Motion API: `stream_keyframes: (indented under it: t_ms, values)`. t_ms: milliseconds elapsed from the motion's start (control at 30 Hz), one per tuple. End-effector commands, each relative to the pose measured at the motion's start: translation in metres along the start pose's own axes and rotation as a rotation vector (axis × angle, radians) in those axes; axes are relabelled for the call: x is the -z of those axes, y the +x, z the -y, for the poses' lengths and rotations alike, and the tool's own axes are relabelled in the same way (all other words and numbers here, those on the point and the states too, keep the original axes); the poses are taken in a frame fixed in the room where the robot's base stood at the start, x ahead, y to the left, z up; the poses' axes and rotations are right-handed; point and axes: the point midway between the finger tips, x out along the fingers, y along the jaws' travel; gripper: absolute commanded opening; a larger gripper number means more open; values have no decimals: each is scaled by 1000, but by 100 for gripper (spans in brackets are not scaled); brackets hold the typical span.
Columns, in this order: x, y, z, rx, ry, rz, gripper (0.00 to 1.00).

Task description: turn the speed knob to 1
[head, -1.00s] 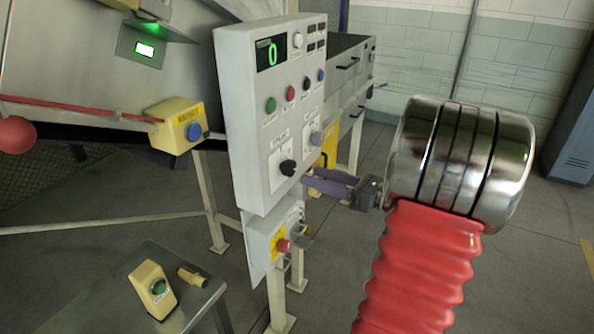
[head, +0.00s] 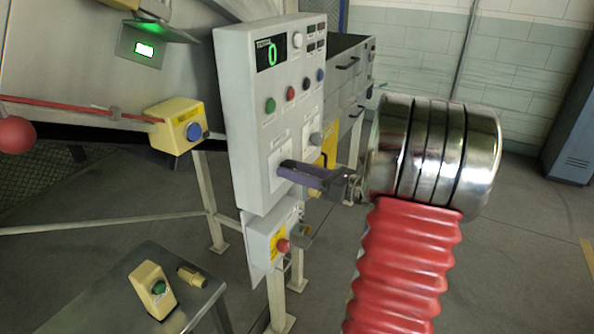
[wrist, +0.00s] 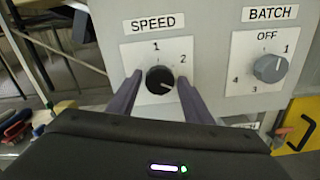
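The black speed knob (wrist: 160,80) sits on a white plate marked SPEED in the wrist view, with 1 at the top and 2 at the upper right. Its white pointer line points to the right and slightly down, away from the 1. My gripper (wrist: 158,77) has its two purple fingers on either side of the knob, open, with a small gap showing at each side. In the head view my gripper (head: 282,169) reaches the grey control panel (head: 245,130) and covers the knob. The display (head: 271,54) reads 0.
A grey batch knob (wrist: 270,68) is to the right of the speed knob. Several buttons sit higher on the panel. A small table (head: 150,280) stands at lower left.

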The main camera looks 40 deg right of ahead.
Motion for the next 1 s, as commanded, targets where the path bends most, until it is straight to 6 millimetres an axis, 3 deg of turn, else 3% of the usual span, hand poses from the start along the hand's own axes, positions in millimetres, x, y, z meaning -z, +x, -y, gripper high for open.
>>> stream_keyframes:
  t_ms: [467,1000]
  values:
    - [0,0,0,1,0,0,12]
    - [-1,-2,2,7,-107,1,11]
